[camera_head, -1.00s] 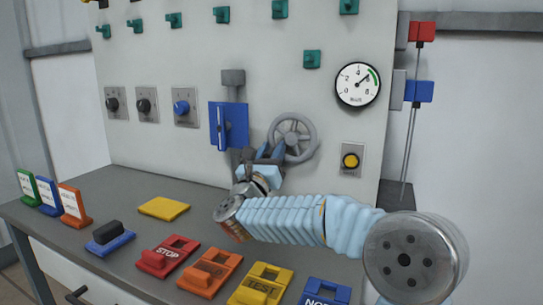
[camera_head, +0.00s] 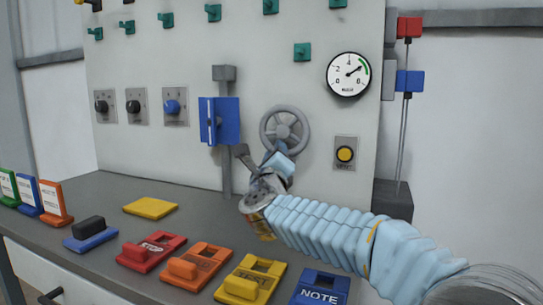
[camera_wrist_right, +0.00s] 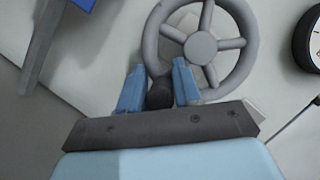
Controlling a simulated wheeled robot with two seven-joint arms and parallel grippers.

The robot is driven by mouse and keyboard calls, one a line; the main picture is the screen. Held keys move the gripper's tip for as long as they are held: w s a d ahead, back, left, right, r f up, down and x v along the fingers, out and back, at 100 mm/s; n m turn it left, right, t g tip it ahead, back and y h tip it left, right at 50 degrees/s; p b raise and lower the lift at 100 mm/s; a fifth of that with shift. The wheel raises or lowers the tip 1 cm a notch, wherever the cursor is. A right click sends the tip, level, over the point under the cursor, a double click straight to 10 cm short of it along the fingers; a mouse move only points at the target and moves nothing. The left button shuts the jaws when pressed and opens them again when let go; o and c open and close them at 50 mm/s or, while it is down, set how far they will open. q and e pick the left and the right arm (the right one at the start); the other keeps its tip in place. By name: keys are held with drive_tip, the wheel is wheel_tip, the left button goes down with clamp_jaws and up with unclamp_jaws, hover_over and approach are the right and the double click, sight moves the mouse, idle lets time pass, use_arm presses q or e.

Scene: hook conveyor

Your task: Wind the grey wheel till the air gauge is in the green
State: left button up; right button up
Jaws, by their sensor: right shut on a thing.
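The grey wheel (camera_head: 285,130) is a spoked handwheel on the pale panel. In the right wrist view the wheel (camera_wrist_right: 200,47) has a dark handle (camera_wrist_right: 160,93) at its lower left rim. My right gripper (camera_head: 276,158) is at the bottom of the wheel in the head view. Its blue fingers (camera_wrist_right: 158,88) are shut around the handle. The round air gauge (camera_head: 348,74) is up and right of the wheel. Its needle points up and right, towards the lower part of the green arc; I cannot tell whether it is within the green. My left gripper is not in view.
A blue box (camera_head: 220,121) on a grey post is left of the wheel, and a yellow button (camera_head: 344,154) is right of it. Several coloured blocks and signs stand on the grey desk (camera_head: 90,190). A yellow plate (camera_head: 151,208) lies near the panel.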

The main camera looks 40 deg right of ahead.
drive_tip(key=shift+s+d+n, duration=0.15)
drive_tip(key=shift+s+n, duration=0.05)
drive_tip(key=shift+n, duration=0.2)
drive_tip(key=o, duration=0.9)
drive_tip(key=shift+c, duration=0.2)
drive_tip(key=b+v, duration=0.1)
drive_tip(key=v, duration=0.6)
drive_tip(key=shift+s, duration=0.25)
